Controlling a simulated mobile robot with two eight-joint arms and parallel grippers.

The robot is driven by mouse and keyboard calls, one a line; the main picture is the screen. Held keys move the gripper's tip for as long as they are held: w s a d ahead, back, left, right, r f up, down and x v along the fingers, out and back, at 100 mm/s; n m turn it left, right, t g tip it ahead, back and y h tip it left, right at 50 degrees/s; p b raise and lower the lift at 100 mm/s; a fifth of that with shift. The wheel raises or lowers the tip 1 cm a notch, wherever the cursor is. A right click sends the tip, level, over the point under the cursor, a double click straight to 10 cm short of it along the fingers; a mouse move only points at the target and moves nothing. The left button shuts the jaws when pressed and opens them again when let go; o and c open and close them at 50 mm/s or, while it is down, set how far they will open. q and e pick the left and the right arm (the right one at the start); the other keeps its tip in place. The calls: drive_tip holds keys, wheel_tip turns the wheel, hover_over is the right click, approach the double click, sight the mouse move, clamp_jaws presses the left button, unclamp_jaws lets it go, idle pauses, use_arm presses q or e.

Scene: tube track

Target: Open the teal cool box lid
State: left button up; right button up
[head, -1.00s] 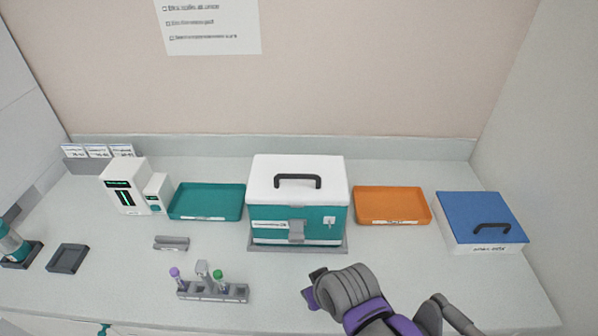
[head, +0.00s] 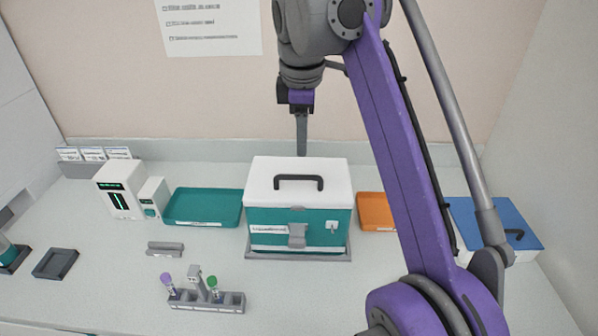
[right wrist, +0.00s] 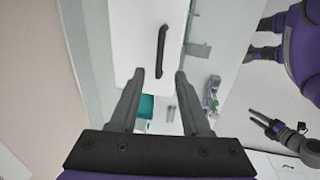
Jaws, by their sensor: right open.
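The teal cool box (head: 270,220) stands in the middle of the bench on a grey base. Its white lid (head: 262,180) is down, with a black handle (head: 299,178) on top and a grey latch (head: 297,236) on the front. My right gripper (head: 302,152) points down above the lid's back edge, seen edge-on. In the right wrist view its fingers (right wrist: 157,82) are apart and empty, with the lid (right wrist: 130,40) and handle (right wrist: 162,50) beyond them. Another gripper, apparently my left (right wrist: 264,122), shows small at the right; its jaw state is unclear.
A teal tray (head: 200,208) lies left of the box and an orange tray (head: 374,212) right of it. A blue-lidded box (head: 478,215) is partly behind my right arm. A tube rack (head: 205,300) with capped tubes stands in front, left of the box.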

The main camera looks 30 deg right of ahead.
sight(302, 176)
drive_tip(key=f+b, duration=0.1)
drive_tip(key=f, duration=0.2)
drive_tip(key=w+f, duration=0.1)
drive_tip(key=f, duration=0.2)
drive_tip(key=d+f+b, duration=0.1)
drive_tip(key=f, duration=0.2)
drive_tip(key=shift+w+f+b, duration=0.3)
drive_tip(key=shift+f, duration=0.1)
clamp_jaws()
idle(0.9)
